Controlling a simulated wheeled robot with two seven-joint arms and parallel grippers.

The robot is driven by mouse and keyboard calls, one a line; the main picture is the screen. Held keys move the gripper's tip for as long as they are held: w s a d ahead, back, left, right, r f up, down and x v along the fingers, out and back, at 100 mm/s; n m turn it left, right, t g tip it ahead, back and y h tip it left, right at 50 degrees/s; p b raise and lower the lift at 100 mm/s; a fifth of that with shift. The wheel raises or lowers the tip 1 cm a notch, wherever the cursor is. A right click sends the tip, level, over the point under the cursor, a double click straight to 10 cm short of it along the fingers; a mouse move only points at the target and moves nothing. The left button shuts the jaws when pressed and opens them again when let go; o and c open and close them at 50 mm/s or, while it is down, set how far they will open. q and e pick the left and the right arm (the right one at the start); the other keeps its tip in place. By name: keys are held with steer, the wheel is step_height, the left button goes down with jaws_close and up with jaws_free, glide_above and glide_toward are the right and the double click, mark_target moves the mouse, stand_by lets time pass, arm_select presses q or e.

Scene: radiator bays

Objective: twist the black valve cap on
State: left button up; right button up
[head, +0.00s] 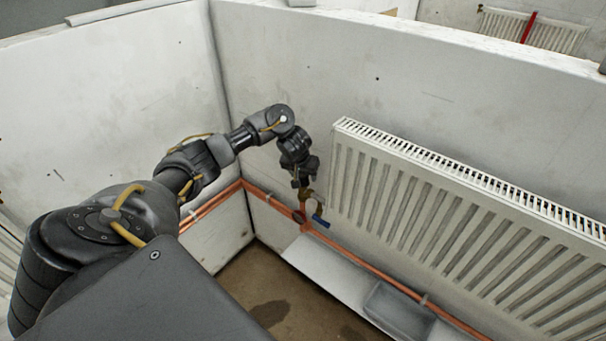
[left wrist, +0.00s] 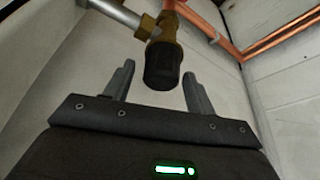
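The black valve cap (left wrist: 163,66) sits on the end of a brass valve (left wrist: 158,27) in the left wrist view. My left gripper (left wrist: 160,88) is open, with one finger on each side of the cap. A gap shows between the cap and each finger, and I see no contact. I cannot clearly pick out the cap there. My right gripper is not in view.
A white radiator (head: 460,205) hangs on the right wall. Copper pipes (head: 375,272) run along the walls below. A blue lever (head: 320,221) sits close under the gripper. A grey tray (head: 398,310) lies below the radiator. Bay walls meet in a corner to the left.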

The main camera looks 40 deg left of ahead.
arm_select(q)
steer(key=c, duration=0.8)
steer(key=shift+c, duration=0.2)
steer(key=shift+s+f+p, duration=0.1)
steer(key=shift+f+p, duration=0.05)
steer(key=shift+p, duration=0.35)
steer(key=shift+f+m, duration=0.15)
steer(key=shift+m, duration=0.15)
steer(key=m+h+b, duration=0.1)
steer(key=m, duration=0.2)
steer(key=shift+f, duration=0.15)
steer(key=m+h+b, duration=0.2)
steer(key=m, duration=0.2)
steer(key=shift+d+m, duration=0.1)
steer(key=shift+m, duration=0.3)
steer(key=m, duration=0.1)
steer(key=m+h+b, duration=0.1)
steer(key=m, duration=0.1)
steer(key=shift+d+r+m+g, duration=0.1)
steer(key=shift+r+m+g, duration=0.1)
steer(key=shift+m+g, duration=0.15)
steer(key=shift+c, duration=0.2)
